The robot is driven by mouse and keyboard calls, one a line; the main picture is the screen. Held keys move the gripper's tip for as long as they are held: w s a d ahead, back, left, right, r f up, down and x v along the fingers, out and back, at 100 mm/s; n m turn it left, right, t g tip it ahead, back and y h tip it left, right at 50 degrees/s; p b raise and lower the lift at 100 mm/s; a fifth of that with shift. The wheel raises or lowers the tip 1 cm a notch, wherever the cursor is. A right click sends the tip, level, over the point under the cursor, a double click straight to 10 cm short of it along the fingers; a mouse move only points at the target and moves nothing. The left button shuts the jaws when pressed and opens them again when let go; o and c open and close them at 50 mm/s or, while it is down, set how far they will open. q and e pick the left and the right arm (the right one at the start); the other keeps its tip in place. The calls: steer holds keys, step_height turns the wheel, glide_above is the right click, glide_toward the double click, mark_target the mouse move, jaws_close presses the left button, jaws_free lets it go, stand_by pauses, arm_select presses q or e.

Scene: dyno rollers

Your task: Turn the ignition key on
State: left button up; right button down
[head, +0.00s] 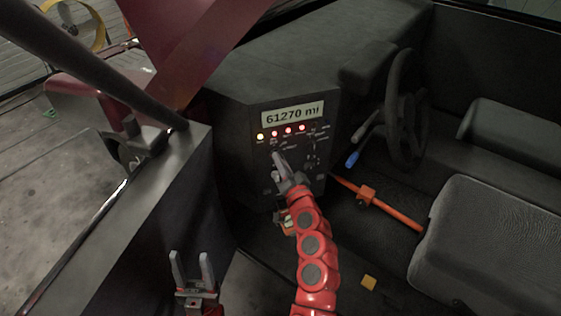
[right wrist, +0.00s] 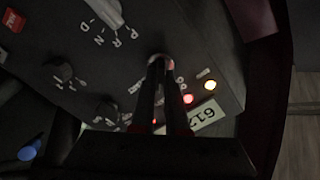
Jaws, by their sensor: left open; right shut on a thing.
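The dashboard panel (head: 235,125) has a lit display (head: 293,113) reading "61270 mi" and a row of lit lamps (head: 288,130). My right gripper (head: 279,160) reaches up to the panel below the lamps. In the right wrist view its fingers are shut on the ignition key (right wrist: 160,59), a small round metallic piece at the panel face. The fingers hide most of the key, and its turn angle cannot be told. My left gripper (head: 191,258) is open and empty, low and left of the panel.
A gear selector (right wrist: 106,14) and dark knobs (right wrist: 62,70) lie near the right gripper. A steering wheel (head: 405,110), a blue-tipped lever (head: 353,158), an orange bar (head: 390,208) and seats (head: 490,245) are to the right. A yellow block (head: 368,282) lies on the floor.

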steer(key=c, duration=0.9)
jaws_free()
steer(key=v, duration=1.7)
steer(key=shift+s+d, duration=0.1)
steer(key=shift+s, duration=0.1)
